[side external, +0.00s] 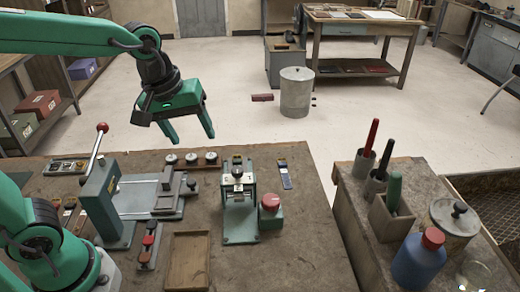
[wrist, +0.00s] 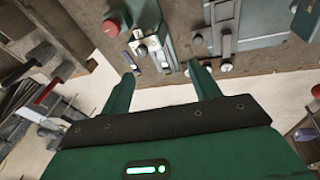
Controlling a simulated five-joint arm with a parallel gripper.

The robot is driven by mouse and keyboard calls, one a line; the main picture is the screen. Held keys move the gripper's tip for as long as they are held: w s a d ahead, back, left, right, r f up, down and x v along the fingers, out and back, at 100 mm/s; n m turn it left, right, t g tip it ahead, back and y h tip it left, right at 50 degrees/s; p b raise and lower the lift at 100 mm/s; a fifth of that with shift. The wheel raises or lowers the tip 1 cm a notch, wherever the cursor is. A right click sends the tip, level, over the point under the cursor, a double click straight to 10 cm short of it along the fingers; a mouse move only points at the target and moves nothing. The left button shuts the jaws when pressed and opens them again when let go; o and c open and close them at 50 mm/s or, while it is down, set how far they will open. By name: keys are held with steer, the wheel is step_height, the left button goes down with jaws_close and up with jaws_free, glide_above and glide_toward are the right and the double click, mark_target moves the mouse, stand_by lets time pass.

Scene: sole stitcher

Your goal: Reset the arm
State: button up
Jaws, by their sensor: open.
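My gripper (side external: 188,136) is green with two fingers spread apart. It hangs in the air above the far part of the workbench (side external: 240,270), with nothing between its fingers. In the wrist view my gripper (wrist: 167,82) also shows open and empty, pointing toward the bench. Below it in the side view stands a small grey-green machine (side external: 239,205) with a red knob (side external: 270,203) at its right. To its left is a lever press (side external: 100,200) with a red-tipped handle. The fingers are apart from all of these.
A wooden tray (side external: 187,262) lies at the bench front. Round pieces (side external: 190,158) stand in a row at the back. On a side table at right are a blue bottle (side external: 418,262), a lidded jar (side external: 452,222) and upright tools (side external: 371,137). A bin (side external: 297,95) stands on the floor.

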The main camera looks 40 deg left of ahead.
steer(key=s+a+m+t, duration=0.2)
steer(key=s+a+m, duration=0.3)
steer(key=s+m, duration=0.2)
steer(key=shift+s+a+m+y, duration=0.3)
steer(key=shift+s, duration=0.9)
